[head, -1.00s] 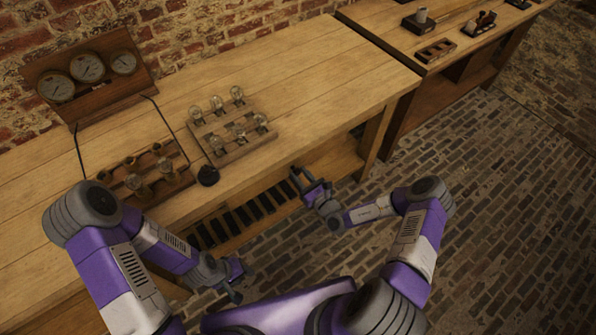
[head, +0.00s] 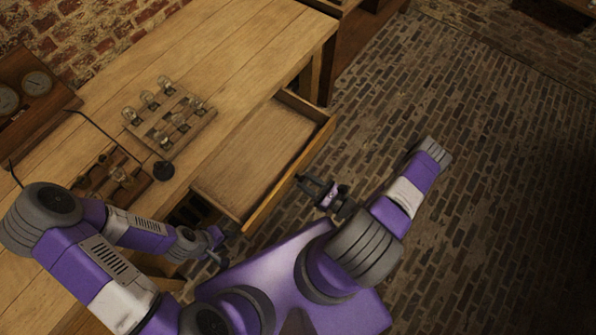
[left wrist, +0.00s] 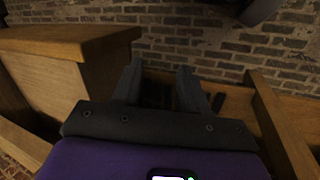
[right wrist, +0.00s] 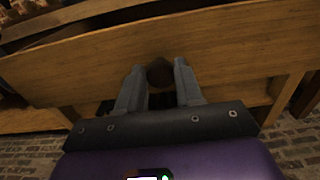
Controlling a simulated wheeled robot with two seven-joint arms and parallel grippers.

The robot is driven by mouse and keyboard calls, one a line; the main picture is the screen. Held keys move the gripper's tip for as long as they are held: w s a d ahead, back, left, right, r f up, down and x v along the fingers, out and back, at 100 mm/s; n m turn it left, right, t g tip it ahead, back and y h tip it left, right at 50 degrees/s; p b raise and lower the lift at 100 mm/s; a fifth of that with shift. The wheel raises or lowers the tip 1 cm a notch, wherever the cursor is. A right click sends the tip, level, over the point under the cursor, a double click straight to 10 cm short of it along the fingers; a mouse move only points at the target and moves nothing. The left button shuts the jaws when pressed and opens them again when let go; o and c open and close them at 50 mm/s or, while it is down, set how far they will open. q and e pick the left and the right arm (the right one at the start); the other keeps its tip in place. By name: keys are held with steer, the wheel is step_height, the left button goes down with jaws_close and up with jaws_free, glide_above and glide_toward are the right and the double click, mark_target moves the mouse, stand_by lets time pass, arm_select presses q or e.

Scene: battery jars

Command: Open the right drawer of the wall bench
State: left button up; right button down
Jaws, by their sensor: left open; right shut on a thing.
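The right drawer (head: 255,150) of the wall bench (head: 235,40) stands pulled out, a shallow wooden tray with a bare floor. My right gripper (head: 308,185) is at the outer side of its front panel. In the right wrist view, the fingers (right wrist: 160,82) are closed around a round dark knob (right wrist: 160,72) on the drawer front (right wrist: 225,50). The knob cannot be made out in the head view. My left gripper (head: 218,243) is open and empty, low beside the drawer's near-left corner. Its parted fingers (left wrist: 158,85) show in the left wrist view.
On the bench top are a rack of glass jars (head: 170,115), a wooden block with fittings (head: 112,178), a small black round piece (head: 163,170) and a gauge panel (head: 30,85). The brick floor (head: 470,130) at right is clear.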

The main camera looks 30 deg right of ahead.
steer(key=shift+s+d, duration=0.2)
steer(key=shift+s, duration=0.3)
steer(key=shift+f, duration=0.1)
steer(key=c, duration=0.8)
jaws_free()
steer(key=shift+o, duration=0.2)
steer(key=v, duration=0.7)
steer(key=shift+s, duration=0.2)
steer(key=shift+d, duration=0.1)
